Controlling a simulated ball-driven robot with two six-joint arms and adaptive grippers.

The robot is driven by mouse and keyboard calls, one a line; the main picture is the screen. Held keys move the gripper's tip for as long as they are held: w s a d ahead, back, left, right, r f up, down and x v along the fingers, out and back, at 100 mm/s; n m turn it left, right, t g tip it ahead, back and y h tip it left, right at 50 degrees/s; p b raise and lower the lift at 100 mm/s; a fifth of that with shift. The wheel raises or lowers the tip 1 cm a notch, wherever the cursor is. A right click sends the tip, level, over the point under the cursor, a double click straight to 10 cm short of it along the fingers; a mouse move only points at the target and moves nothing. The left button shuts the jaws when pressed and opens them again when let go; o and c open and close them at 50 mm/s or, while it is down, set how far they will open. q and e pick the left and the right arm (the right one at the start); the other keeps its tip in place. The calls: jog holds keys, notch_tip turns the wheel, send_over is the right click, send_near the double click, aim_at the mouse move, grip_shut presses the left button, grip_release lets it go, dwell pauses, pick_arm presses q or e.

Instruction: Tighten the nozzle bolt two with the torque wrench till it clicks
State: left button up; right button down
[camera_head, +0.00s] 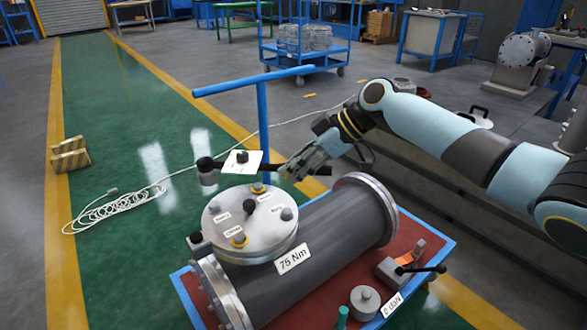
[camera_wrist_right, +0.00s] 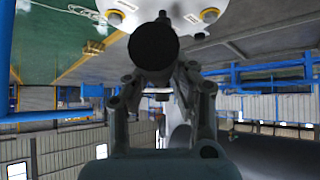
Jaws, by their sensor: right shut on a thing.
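My right gripper (camera_head: 308,160) is shut on the dark torque wrench (camera_head: 218,164), which it holds roughly level above the shell. The wrench's socket end (camera_head: 207,178) hangs above the left part of the round nozzle cover (camera_head: 268,225), apart from it. Several bolts stand on the cover; two have yellow rings, a front one (camera_head: 239,240) and a back one (camera_head: 258,188). The small bolt labels are too small to read. The grey shell (camera_head: 325,235) bears a "75 Nm" label. In the right wrist view, the wrench's dark round end (camera_wrist_right: 153,46) sits between the fingers. My left gripper is out of view.
The shell lies on a red cart top with a blue edge (camera_head: 436,255). The blue cart handle (camera_head: 250,82) rises behind. A white cable coil (camera_head: 110,212) lies on the green floor.

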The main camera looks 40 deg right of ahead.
jog(key=shift+a, duration=0.1)
jog(key=shift+f+b, duration=0.3)
jog(key=shift+b, duration=0.05)
notch_tip(320, 180, down, 5)
jog(key=b, duration=0.3)
jog(key=shift+r+b, duration=0.15)
jog(key=shift+b, duration=0.15)
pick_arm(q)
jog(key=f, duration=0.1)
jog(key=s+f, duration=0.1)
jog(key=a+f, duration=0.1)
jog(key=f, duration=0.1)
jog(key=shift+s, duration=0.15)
pick_arm(e)
jog(key=shift+r, duration=0.2)
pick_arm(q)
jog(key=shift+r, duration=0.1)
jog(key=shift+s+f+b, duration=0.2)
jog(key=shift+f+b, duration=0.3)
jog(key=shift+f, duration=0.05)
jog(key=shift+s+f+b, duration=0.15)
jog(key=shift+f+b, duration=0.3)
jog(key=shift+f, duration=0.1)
pick_arm(e)
jog(key=shift+f, duration=1.4)
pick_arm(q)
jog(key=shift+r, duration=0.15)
pick_arm(e)
jog(key=shift+r, duration=0.1)
